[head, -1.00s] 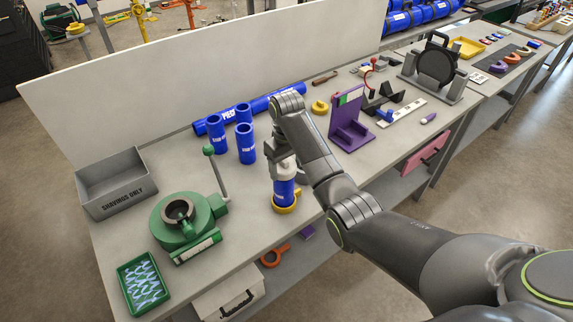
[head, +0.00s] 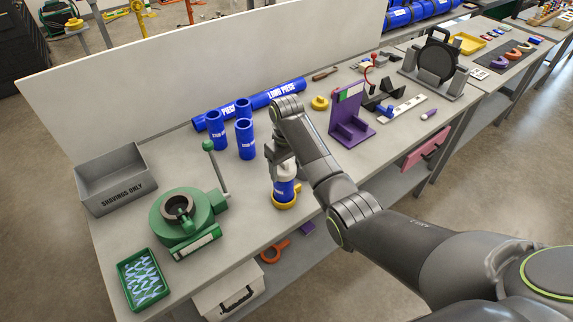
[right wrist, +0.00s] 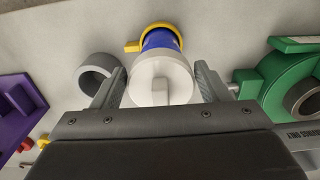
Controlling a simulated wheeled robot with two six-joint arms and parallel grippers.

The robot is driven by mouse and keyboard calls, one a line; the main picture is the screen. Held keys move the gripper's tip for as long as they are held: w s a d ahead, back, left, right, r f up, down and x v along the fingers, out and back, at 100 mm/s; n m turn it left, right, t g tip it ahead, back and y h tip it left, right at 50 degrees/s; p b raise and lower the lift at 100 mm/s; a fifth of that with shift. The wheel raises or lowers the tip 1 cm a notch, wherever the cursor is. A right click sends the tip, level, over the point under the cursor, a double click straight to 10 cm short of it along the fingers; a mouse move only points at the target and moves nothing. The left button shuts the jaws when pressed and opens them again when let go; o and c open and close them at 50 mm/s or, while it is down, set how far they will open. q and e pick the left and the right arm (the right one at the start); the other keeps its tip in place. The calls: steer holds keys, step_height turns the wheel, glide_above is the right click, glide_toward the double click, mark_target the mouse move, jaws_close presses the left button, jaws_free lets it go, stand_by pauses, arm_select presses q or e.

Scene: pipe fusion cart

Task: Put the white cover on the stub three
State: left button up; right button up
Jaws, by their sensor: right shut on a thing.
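A blue stub (head: 285,190) stands upright in a yellow ring holder (head: 287,203) near the bench's front edge. My right gripper (head: 280,158) is above it, shut on the white cover (head: 285,170). The cover sits at the stub's top end; I cannot tell how far it is on. In the right wrist view the round cover (right wrist: 160,80) is between the two fingers, with the blue stub (right wrist: 160,40) behind it, partly hidden. The stub's number is not readable. My left gripper is not in view.
Several blue stubs (head: 245,140) stand behind, before a long blue pipe (head: 285,90). A green clamp tool (head: 182,218) with a lever is at left, beside a grey shavings bin (head: 118,185). A purple stand (head: 350,115) is at right. A grey ring (right wrist: 97,75) lies near the stub.

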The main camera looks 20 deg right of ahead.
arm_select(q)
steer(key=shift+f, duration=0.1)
arm_select(e)
steer(key=shift+f, duration=0.35)
steer(key=o, duration=1)
